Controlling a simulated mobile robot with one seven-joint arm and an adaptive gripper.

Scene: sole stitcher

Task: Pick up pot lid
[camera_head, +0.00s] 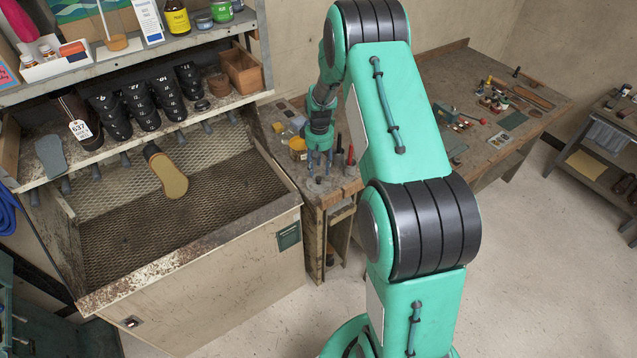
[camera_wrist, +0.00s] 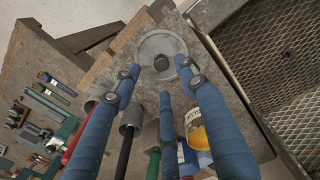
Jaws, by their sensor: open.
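The pot lid (camera_wrist: 152,46) is a round grey disc with a dark knob in the middle. In the wrist view it lies flat near the corner of the worn workbench (camera_wrist: 98,72), just past my fingertips. My gripper (camera_wrist: 159,76) is open and empty, with blue fingers spread on the left and right of the lid's near part and a third finger below it. I cannot tell whether any finger touches the lid. In the head view my gripper (camera_head: 320,165) points down over the bench corner, and I cannot make out the lid there.
A yellow container (camera_head: 298,148) stands on the bench close to my gripper. Upright tools (camera_head: 350,155) stand just right of it. A mesh-floored bin (camera_head: 240,190) adjoins the bench on the left. Small tools (camera_head: 500,100) lie scattered on the bench farther right.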

